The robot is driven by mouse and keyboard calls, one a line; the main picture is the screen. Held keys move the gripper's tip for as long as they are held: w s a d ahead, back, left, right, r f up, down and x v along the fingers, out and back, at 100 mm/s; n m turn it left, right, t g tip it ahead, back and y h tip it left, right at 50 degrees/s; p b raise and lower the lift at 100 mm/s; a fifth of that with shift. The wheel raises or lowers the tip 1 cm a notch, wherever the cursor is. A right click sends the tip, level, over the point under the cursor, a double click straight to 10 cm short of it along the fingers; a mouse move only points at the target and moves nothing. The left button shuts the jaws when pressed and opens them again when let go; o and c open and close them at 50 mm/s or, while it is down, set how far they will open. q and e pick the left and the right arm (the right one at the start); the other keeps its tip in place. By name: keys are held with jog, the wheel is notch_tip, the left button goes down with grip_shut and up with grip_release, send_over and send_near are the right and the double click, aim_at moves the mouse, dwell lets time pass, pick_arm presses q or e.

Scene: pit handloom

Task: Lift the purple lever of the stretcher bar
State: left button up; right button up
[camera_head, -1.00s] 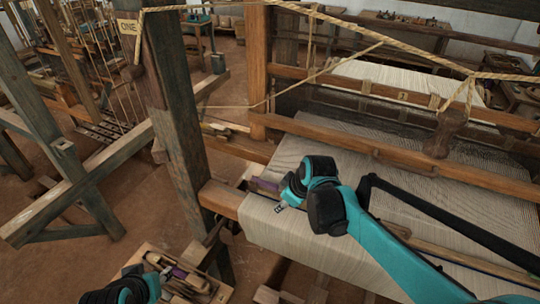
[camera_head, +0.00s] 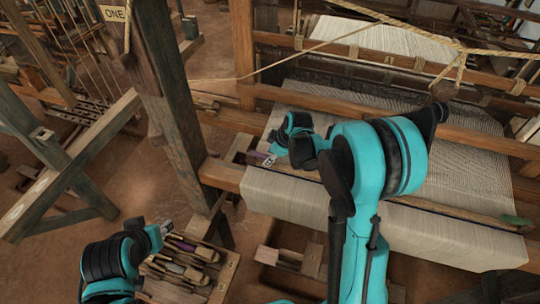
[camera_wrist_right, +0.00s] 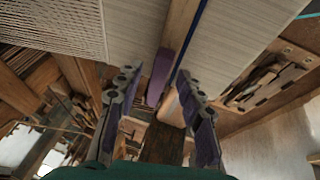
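The purple lever (camera_wrist_right: 160,78) lies along the wooden stretcher bar (camera_wrist_right: 181,30) in the right wrist view. In the head view the lever (camera_head: 256,155) is a small purple patch at the left cloth edge, mostly hidden by my right gripper. My right gripper (camera_wrist_right: 155,82) is open, with one finger on each side of the lever's end; I cannot tell if either touches it. In the head view my right gripper (camera_head: 270,160) is at the bar's left end. The bar (camera_head: 450,211) crosses the cloth. My left gripper (camera_head: 165,228) is beside the tool tray; its fingers are too small to read.
A wooden tray (camera_head: 222,284) of tools stands below the loom's left side. A thick upright post (camera_head: 170,100) stands left of the cloth (camera_head: 350,212). The loom's front beam (camera_head: 222,174) projects left. Bare floor (camera_head: 90,265) lies at lower left.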

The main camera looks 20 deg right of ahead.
jog(key=shift+f, duration=0.1)
grip_shut()
